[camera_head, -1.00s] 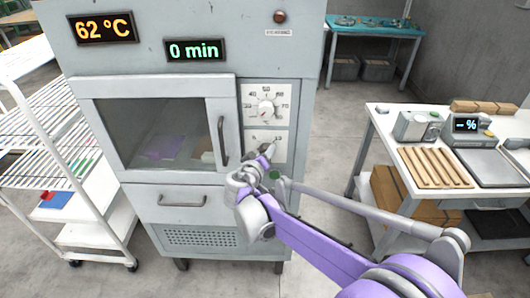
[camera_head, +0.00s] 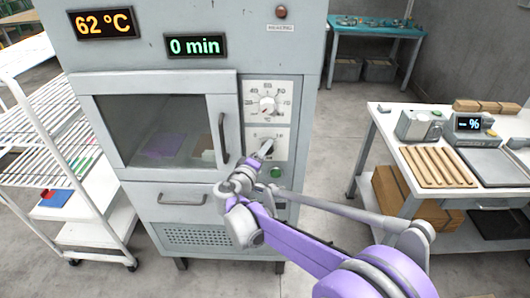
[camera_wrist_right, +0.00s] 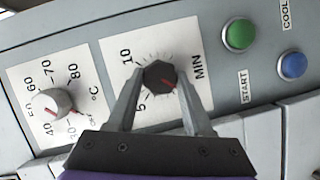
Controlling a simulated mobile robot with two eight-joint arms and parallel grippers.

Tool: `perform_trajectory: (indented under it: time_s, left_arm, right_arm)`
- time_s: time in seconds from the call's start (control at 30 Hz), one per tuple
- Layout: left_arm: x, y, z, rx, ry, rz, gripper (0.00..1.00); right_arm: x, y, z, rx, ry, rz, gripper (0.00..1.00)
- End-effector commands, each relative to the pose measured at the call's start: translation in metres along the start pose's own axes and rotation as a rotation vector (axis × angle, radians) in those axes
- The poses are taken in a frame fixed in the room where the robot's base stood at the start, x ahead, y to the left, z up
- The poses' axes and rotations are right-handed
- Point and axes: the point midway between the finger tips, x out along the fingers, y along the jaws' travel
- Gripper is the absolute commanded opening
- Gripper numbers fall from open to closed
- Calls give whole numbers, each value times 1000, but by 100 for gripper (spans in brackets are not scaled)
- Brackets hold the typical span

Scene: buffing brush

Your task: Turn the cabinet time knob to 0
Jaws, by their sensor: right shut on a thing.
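The cabinet (camera_head: 95,55) stands in front of me, with a display (camera_head: 196,46) that reads 0 min. The time knob (camera_wrist_right: 159,75) is dark with a red pointer line, on a white dial plate marked 5, 10 and MIN in the right wrist view. My right gripper (camera_wrist_right: 158,90) has its fingers on either side of this knob and is shut on it. In the head view the right gripper (camera_head: 262,152) is at the lower dial plate and mostly hides the knob. My left gripper is not in view.
The temperature knob (camera_head: 267,107) is just above, and its display (camera_head: 103,24) reads 62 °C. The green START button (camera_wrist_right: 239,34) and blue button (camera_wrist_right: 292,65) are beside the time dial. A wire rack (camera_head: 45,125) stands left, a white table (camera_head: 385,125) right.

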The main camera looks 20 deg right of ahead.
Motion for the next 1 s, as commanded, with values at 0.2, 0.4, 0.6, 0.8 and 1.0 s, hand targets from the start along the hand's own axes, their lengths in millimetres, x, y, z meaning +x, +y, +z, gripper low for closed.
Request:
perform_trajectory:
  time_s: [0.2,0.4,0.6,0.8,1.0]
  left_arm:
    - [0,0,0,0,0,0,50]
    - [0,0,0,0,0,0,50]
    - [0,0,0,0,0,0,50]
    - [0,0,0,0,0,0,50]
    - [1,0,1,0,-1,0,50]
  right_arm:
    - [0,0,0,-6,0,2,0]
    - [0,0,0,-6,0,2,56]
    - [0,0,0,-5,0,2,81]
    - [0,0,0,-4,0,1,81]
    - [-17,0,0,-4,2,0,81]
